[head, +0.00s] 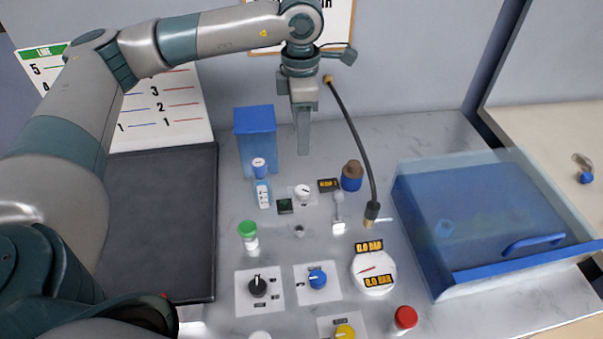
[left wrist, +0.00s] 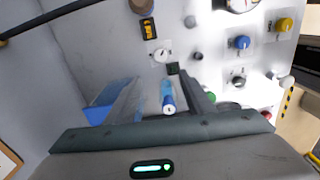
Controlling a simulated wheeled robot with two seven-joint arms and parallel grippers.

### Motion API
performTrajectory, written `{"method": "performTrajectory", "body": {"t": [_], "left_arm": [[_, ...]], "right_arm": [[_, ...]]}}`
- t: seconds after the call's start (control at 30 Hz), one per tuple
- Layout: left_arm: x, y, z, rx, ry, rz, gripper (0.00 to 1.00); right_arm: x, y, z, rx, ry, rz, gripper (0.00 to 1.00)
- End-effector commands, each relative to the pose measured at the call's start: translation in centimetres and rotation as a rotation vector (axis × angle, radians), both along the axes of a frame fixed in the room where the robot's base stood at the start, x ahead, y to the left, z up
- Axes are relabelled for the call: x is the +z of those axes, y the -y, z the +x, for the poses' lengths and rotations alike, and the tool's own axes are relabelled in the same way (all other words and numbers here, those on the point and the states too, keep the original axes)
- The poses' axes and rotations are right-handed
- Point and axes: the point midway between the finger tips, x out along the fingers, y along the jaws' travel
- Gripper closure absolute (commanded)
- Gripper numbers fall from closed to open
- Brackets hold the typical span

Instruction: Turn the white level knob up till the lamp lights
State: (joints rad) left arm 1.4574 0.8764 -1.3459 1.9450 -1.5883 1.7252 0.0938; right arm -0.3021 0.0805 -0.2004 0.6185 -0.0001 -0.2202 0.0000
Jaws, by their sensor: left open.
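The white level knob (head: 302,190) sits on a small pale plate in the middle of the bench panel. It also shows in the left wrist view (left wrist: 162,55), ahead of my fingertips. A small dark green square (head: 285,206), apparently the lamp, is beside it and looks unlit; it shows in the left wrist view (left wrist: 172,69). My left gripper (head: 303,150) points down above and behind the knob, apart from it. In the left wrist view its fingers (left wrist: 160,80) are spread with nothing gripped between them. My right gripper is out of view.
A blue-capped bottle (head: 262,192) and a blue box (head: 256,135) stand left of the knob. A brown-topped blue cylinder (head: 351,176) and a black hose (head: 352,140) are on the right. Black, blue and yellow knobs sit nearer. A clear-lidded blue bin (head: 470,215) is right.

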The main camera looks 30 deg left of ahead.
Motion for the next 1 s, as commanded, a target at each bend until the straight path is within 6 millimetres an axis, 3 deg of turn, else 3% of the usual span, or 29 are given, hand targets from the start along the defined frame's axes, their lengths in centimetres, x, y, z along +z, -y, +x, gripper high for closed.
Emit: {"method": "performTrajectory", "body": {"t": [0.57, 0.77, 1.0], "left_arm": [[-0.8, 0.0, 0.0, 0.001, -0.002, 0.001, 0.52], [-2.9, 0.0, -0.1, 0.000, -0.004, 0.000, 0.52], [-6.9, 0.0, -0.1, 0.002, -0.004, 0.001, 0.52]], "right_arm": [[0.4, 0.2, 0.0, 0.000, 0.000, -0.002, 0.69], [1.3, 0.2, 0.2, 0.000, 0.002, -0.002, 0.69], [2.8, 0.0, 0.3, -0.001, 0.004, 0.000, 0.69]]}}
